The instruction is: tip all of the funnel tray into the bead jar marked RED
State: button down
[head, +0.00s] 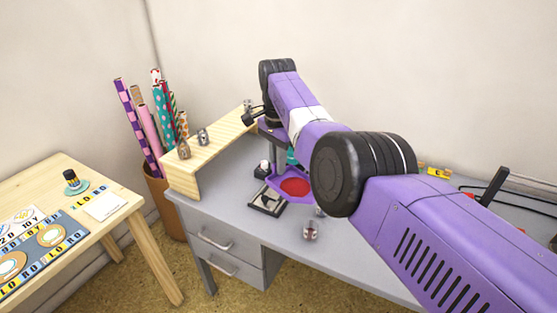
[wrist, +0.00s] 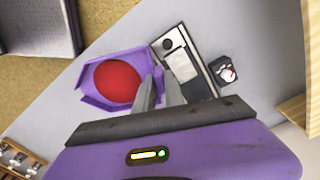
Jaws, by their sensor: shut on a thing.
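The purple funnel tray (head: 273,182) holds a flat-looking red fill and is over the grey desk in the head view. It also shows in the wrist view (wrist: 88,84), where the red fill looks level inside the rim. My gripper (wrist: 160,88) is shut on the tray's edge at the right of the red fill. Another jar (head: 310,231) stands on the desk. I cannot read their labels.
The wooden riser (head: 212,145) stands along the desk's left side. Wrapping rolls (head: 143,120) stand left of the desk. A wooden table (head: 150,235) is at the left.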

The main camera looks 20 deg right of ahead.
jog(key=shift+r+p, duration=0.1)
jog(key=shift+p, duration=0.55)
jog(key=p, duration=0.3)
jog(key=shift+t, duration=0.3)
jog(key=p, duration=0.4)
jog(key=shift+s+d, duration=0.1)
jog(key=shift+s, duration=0.1)
jog(key=p, duration=0.2)
jog(key=t+p, duration=0.1)
jog(key=p, duration=0.1)
jog(key=shift+s+y, duration=0.25)
jog(key=shift+y, duration=0.05)
jog(key=shift+s+d+t+p, duration=0.1)
jog(key=shift+s+t+p, duration=0.1)
jog(key=shift+t+p, duration=0.5)
